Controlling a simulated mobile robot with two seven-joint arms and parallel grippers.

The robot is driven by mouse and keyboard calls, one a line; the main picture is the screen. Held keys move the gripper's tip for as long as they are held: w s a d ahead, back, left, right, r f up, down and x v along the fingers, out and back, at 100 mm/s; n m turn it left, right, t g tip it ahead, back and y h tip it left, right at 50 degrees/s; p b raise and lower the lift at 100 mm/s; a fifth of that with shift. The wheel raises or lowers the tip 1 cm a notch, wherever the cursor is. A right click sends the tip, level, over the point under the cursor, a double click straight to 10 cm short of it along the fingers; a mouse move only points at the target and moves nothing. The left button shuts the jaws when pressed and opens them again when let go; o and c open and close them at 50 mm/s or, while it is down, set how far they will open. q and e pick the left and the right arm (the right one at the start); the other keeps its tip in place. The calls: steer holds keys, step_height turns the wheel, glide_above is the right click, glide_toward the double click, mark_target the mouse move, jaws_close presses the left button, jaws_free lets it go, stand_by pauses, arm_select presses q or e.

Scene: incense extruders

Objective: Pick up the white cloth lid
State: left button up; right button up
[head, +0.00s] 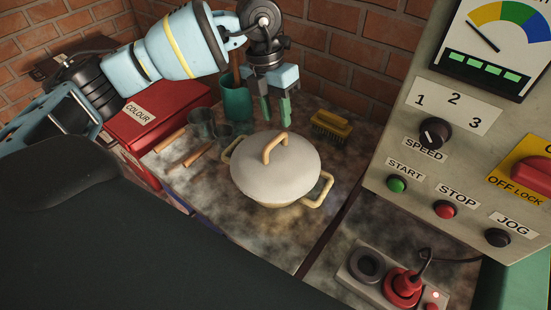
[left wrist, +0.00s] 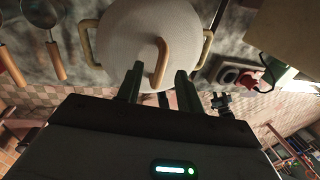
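A round white lid (head: 268,172) with a tan arched handle (head: 275,147) sits on a cream pot (head: 268,198) on the counter. The lid looks smooth and domed; I cannot tell whether it is cloth. My left gripper (head: 275,112) points down just above and behind the lid handle, with its green fingers apart and nothing held. In the left wrist view the lid (left wrist: 128,50) fills the top, and the handle (left wrist: 160,66) appears between the two fingers (left wrist: 157,84). I cannot see contact. My right gripper is in neither view.
A green cup (head: 236,102), small dark pans (head: 202,124) with wooden handles and a yellow brush (head: 331,124) lie around the pot. A red box (head: 155,125) stands left. A control panel (head: 470,140) rises at right, above a red plug (head: 403,284). A brick wall is behind.

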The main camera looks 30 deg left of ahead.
mark_target(281, 132)
arm_select(q)
steer(key=shift+s+d+f, duration=0.1)
steer(key=shift+d+f, duration=0.2)
steer(key=shift+f, duration=0.75)
steer(key=shift+w+d+f, duration=0.1)
steer(key=shift+d+f, duration=0.15)
steer(key=shift+f, duration=0.85)
steer(key=shift+s+d+f, duration=0.1)
steer(key=shift+d+f, duration=0.2)
steer(key=shift+f, duration=0.75)
jaws_close()
